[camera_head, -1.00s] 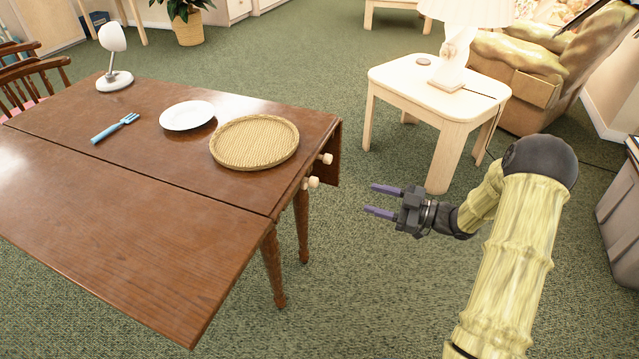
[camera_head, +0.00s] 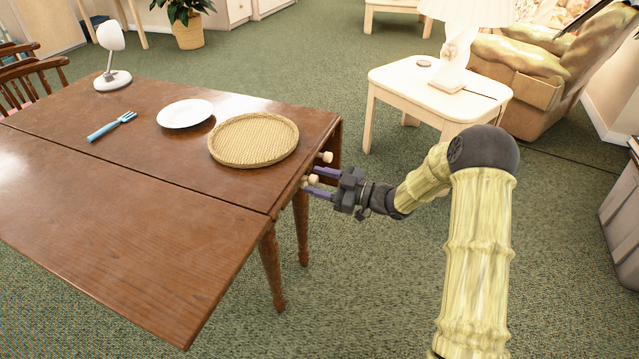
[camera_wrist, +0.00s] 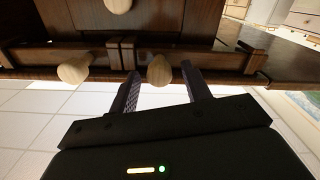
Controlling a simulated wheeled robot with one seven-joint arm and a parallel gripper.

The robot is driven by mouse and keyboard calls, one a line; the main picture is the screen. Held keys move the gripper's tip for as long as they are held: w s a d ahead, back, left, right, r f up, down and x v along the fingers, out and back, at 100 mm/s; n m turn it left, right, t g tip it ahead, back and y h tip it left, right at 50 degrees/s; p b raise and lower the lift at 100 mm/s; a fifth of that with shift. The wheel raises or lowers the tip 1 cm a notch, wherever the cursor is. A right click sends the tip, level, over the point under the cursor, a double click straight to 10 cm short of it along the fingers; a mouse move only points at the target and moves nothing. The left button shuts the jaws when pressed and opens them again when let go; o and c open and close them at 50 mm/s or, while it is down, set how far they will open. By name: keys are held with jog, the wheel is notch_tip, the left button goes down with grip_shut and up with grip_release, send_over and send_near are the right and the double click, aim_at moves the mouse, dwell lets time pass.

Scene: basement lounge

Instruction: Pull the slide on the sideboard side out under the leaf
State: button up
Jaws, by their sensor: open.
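The brown wooden table (camera_head: 130,170) has a front leaf (camera_head: 130,250) standing out level beyond a seam. Two pale round knobs show at its right end: a near knob (camera_head: 310,181) and a far knob (camera_head: 326,157). My gripper (camera_head: 310,183) is open at the near knob. In the wrist view, one knob (camera_wrist: 160,70) sits between my open fingertips (camera_wrist: 163,78), with gaps on both sides. A second slide knob (camera_wrist: 75,69) is to its left, and another pale knob (camera_wrist: 118,5) is at the top edge. Which slide faces the sideboard is unclear.
A woven tray (camera_head: 253,140), white plate (camera_head: 185,113), blue fork (camera_head: 112,126) and white lamp (camera_head: 112,55) are on the table. A table leg (camera_head: 271,270) stands below my gripper. A pale side table (camera_head: 430,85) is at the upper right. Carpet between is clear.

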jog(key=shift+a, duration=0.2)
grip_shut()
